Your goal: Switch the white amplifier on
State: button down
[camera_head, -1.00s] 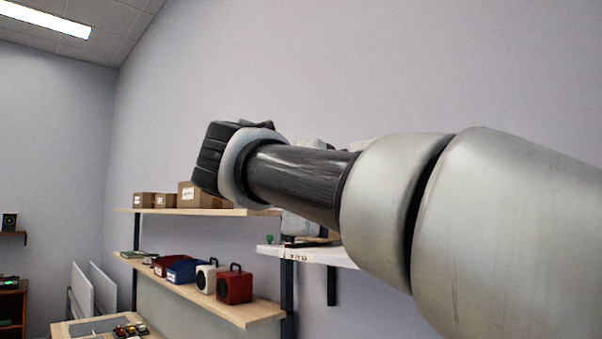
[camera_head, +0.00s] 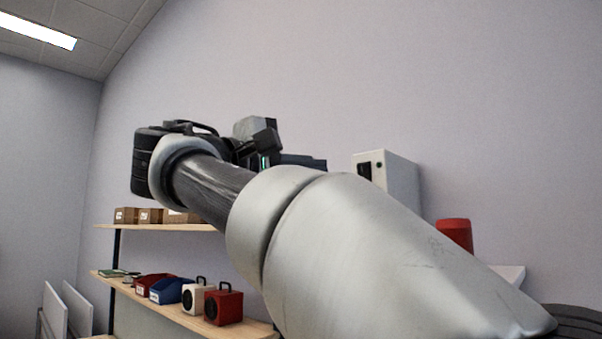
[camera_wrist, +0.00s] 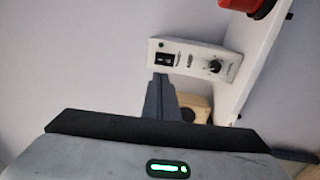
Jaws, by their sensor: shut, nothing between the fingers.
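The white amplifier (camera_wrist: 228,56) is a pale box with its front panel toward my wrist camera. The panel carries a small green dot (camera_wrist: 161,44), a black rocker switch (camera_wrist: 166,60) and a dark round knob (camera_wrist: 214,66). It also shows in the head view (camera_head: 401,182), right of my gripper. My gripper (camera_wrist: 160,78) is shut and empty. In the wrist view its tips are just below the rocker switch; I cannot tell whether they touch the panel. In the head view the gripper (camera_head: 322,164) points right toward the amplifier, with a gap between.
A red object (camera_head: 454,234) stands right of the amplifier, near a white shelf (camera_head: 511,274). A light wooden box (camera_wrist: 196,104) is partly hidden behind my fingers. Wooden shelves at left hold cardboard boxes (camera_head: 150,216), bins and a red speaker (camera_head: 223,305).

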aim_at(363, 168)
jog(key=p+x, duration=0.2)
jog(key=x, duration=1.1)
jog(key=shift+w+d+p, duration=0.1)
jog(key=shift+p, duration=0.2)
